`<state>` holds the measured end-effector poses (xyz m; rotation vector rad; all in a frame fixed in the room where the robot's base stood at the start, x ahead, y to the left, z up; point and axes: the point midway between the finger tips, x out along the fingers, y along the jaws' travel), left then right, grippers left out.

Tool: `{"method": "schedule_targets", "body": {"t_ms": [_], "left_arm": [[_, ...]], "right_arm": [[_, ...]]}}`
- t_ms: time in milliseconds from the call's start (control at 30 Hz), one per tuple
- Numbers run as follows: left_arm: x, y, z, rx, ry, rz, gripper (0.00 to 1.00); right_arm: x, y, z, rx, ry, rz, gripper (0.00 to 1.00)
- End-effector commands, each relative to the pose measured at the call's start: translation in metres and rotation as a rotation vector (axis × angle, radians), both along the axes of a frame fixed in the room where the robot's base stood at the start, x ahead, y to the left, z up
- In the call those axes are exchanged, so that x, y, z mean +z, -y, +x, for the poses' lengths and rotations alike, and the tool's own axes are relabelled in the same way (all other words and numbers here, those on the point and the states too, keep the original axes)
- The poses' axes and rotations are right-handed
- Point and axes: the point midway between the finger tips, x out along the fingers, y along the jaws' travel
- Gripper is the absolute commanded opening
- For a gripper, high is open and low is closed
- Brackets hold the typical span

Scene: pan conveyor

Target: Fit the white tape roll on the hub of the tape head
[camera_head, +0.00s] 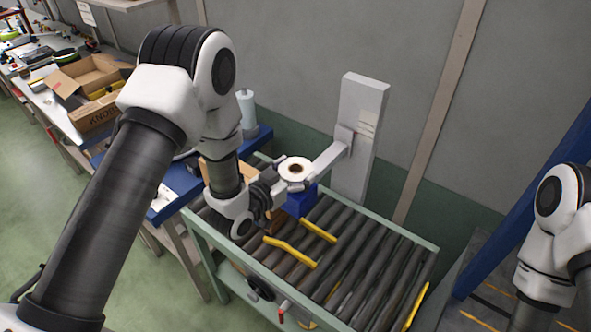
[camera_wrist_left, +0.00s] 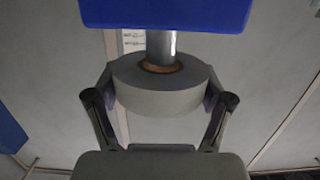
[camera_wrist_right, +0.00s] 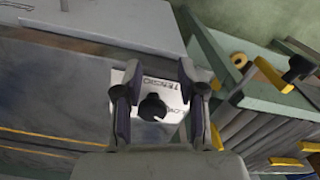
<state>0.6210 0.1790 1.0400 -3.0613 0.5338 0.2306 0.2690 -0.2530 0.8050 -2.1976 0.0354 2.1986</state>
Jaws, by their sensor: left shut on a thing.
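The white tape roll (camera_head: 294,168) with its brown core is at the blue block (camera_head: 300,202) of the tape head, above the conveyor. My left gripper (camera_head: 279,185) is shut on the roll's sides. In the left wrist view the roll (camera_wrist_left: 162,96) is between the fingers, and the metal hub (camera_wrist_left: 161,46) runs from the blue block (camera_wrist_left: 165,12) to the roll's core. The hub's end is inside or right at the core; how deep is hidden. My right gripper (camera_wrist_right: 160,103) is open in its wrist view, fingers apart with a white lettered plate (camera_wrist_right: 172,92) between or beyond them.
A grey post (camera_head: 359,135) with an arm stands behind the roll. Yellow bars (camera_head: 290,251) lie across the conveyor rollers (camera_head: 350,270). A blue bench with a paper roll (camera_head: 246,110) and an open cardboard box (camera_head: 88,85) are at left.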

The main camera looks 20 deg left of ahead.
Motion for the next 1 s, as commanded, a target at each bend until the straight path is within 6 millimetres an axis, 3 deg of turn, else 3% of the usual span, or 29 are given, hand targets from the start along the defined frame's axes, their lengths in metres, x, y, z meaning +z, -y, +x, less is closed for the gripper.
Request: {"method": "schedule_targets", "body": {"t_ms": [1000], "left_arm": [[-0.027,0.0,0.0,0.0,0.001,0.0,0.44]], "right_arm": [[-0.023,0.0,0.0,0.0,0.001,0.0,0.4]]}}
